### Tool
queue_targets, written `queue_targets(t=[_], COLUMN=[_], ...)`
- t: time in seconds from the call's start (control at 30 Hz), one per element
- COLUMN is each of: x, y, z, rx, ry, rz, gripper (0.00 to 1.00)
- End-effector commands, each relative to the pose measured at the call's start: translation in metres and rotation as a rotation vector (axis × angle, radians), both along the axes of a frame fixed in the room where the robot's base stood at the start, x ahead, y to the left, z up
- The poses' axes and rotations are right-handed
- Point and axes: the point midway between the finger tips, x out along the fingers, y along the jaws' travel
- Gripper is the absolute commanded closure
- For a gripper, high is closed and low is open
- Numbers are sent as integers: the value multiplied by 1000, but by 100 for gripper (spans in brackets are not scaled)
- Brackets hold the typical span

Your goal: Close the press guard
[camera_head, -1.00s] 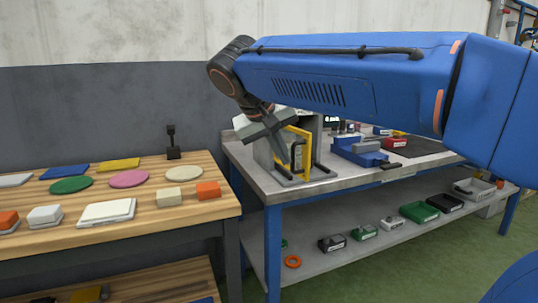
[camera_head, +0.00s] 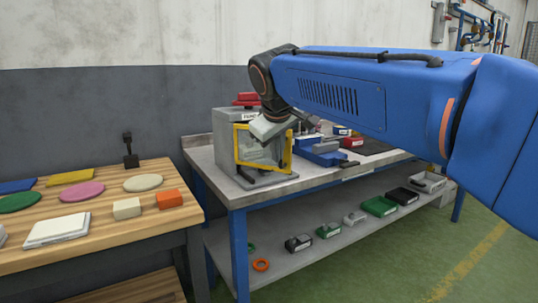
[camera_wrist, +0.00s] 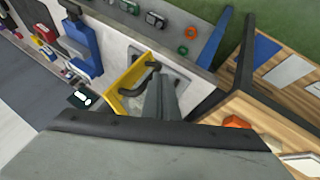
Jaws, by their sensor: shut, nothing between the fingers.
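The press (camera_head: 224,140) is a grey box with a red top on the metal workbench. Its guard (camera_head: 287,152) is a clear panel in a yellow frame. The guard's right edge stands out beyond the press body; its exact angle is unclear. In the wrist view, the yellow frame (camera_wrist: 132,72) and its black handle (camera_wrist: 152,76) are close to my gripper (camera_wrist: 160,96). My gripper's fingers are together and empty, beside the handle; I cannot tell whether they touch it. In the head view, the grey gripper body (camera_head: 266,128) covers part of the guard's top.
A blue vise (camera_head: 318,150) and small boxes stand right of the press on the workbench (camera_head: 222,187). A wooden table (camera_head: 110,232) with coloured discs and blocks stands at left, separated by a narrow gap. Several parts lie on the lower shelf (camera_head: 290,268). Green floor is clear at right.

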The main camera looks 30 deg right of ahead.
Motion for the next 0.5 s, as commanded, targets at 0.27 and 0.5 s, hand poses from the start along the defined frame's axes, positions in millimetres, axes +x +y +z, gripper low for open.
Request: queue_targets(t=[0.27,0.5], x=[8,17], y=[-27,-50], z=[-1,-1], rx=[1,1], ry=[1,1], rz=[-5,16], gripper=[100,100])
